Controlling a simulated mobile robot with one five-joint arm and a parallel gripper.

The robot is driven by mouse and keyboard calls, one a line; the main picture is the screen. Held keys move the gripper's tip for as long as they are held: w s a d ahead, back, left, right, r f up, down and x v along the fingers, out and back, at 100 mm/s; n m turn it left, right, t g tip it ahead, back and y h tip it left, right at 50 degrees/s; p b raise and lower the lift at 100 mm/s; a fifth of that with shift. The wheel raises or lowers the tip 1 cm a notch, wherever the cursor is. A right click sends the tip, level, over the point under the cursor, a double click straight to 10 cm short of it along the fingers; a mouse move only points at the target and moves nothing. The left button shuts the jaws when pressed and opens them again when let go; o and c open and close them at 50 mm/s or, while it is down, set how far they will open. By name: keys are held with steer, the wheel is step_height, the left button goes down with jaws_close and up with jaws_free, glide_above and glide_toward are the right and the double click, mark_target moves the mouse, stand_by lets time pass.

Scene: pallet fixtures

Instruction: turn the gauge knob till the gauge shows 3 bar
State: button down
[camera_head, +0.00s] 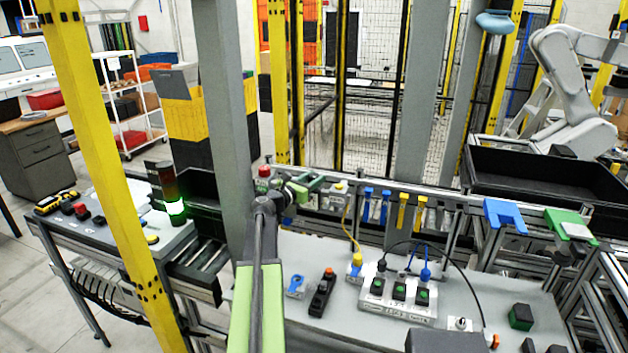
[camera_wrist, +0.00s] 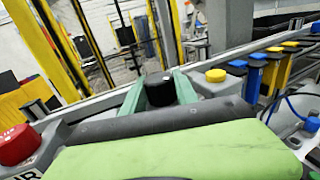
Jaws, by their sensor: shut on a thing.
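The black gauge knob (camera_wrist: 158,88) stands on the grey rail in the wrist view, with a small pale mark on its top. The two green fingers of my gripper (camera_wrist: 160,82) lie on either side of the knob and are shut on it. In the head view my gripper (camera_head: 306,184) is at the rail behind the workbench, and the knob cannot be made out clearly there. I cannot make out a gauge face or its reading in either view.
A red knob (camera_wrist: 17,144) is left of my gripper and a yellow cap (camera_wrist: 215,75) is close on its right. Blue and yellow clips (camera_head: 385,207) hang along the rail. A grey socket box (camera_head: 398,301) with cables stands on the bench (camera_head: 330,335).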

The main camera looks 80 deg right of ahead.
steer(key=n+t+h, duration=0.1)
steer(key=n+t, duration=0.1)
steer(key=t, duration=0.2)
steer(key=n+t+h, duration=0.1)
steer(key=n+t, duration=0.2)
steer(key=t, duration=0.1)
steer(key=shift+s, duration=0.15)
steer(key=n+t, duration=0.2)
steer(key=t, duration=0.2)
steer(key=n+t+y, duration=0.1)
steer(key=n+t, duration=0.2)
steer(key=shift+t, duration=0.4)
steer(key=shift+n+t, duration=0.3)
steer(key=shift+n, duration=0.1)
steer(key=c, duration=0.9)
jaws_free()
steer(key=shift+c, duration=0.2)
steer(key=v, duration=1.2)
